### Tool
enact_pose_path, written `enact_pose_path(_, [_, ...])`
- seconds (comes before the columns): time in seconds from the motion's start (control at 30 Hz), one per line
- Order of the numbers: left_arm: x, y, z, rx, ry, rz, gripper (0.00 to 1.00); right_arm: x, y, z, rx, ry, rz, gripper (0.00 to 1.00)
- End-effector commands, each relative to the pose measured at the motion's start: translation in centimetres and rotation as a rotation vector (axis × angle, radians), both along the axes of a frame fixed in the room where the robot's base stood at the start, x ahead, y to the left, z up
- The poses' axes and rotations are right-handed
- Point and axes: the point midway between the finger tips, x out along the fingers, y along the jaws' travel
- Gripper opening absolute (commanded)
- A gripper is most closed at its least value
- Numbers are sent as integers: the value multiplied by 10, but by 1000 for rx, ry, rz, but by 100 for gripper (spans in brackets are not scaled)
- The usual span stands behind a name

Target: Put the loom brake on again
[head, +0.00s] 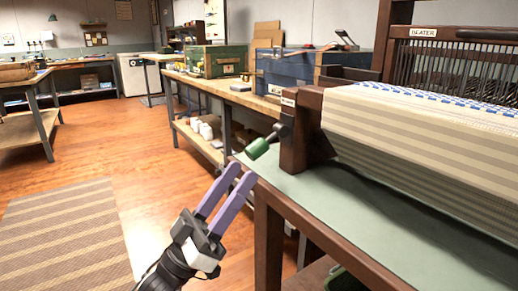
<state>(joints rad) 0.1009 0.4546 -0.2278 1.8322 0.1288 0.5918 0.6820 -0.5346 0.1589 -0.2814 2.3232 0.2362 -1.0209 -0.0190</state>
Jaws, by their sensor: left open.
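The loom (420,140) stands at the right, its front roll wound with striped, blue-edged cloth. On the left face of its dark wooden front post (304,130) is a short dark lever with a green grip (258,148), which appears to be the brake. The lever slants down and left from the post. My left gripper (242,170), with purple fingers, is open and empty. In the picture its fingertips are just below and left of the green grip, with a small gap between. I cannot tell the depth between them. My right gripper is not in view.
A green-topped table (345,205) carries the loom. A long workbench (225,85) behind holds a green chest (216,61) and a blue chest (283,72). A striped rug (65,240) lies on open wooden floor at the left.

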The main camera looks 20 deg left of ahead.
Motion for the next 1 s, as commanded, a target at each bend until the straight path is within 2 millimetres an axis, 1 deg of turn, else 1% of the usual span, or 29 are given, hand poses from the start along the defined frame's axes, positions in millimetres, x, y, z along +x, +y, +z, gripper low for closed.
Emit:
enact_pose_path(0.03, [6, -4, 8, -1, -6, -1, 42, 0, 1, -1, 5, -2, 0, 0])
enact_pose_path(0.2, [25, -17, 30, -3, -4, -1, 42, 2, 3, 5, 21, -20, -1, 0])
enact_pose_path(0.3, [33, -23, 40, -1, -3, -1, 42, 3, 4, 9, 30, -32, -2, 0])
enact_pose_path(0.4, [40, -28, 48, -1, -2, 0, 42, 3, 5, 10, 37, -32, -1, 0])
enact_pose_path(0.53, [44, -30, 52, 0, 1, 1, 42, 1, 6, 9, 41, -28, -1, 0])
enact_pose_path(0.8, [45, -31, 53, 0, 1, 1, 42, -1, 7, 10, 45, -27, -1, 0])
enact_pose_path(0.97, [45, -31, 53, 0, 1, 1, 15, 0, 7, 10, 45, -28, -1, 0])
enact_pose_path(1.0, [45, -31, 53, 0, 1, 1, 8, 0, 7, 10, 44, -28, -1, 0])
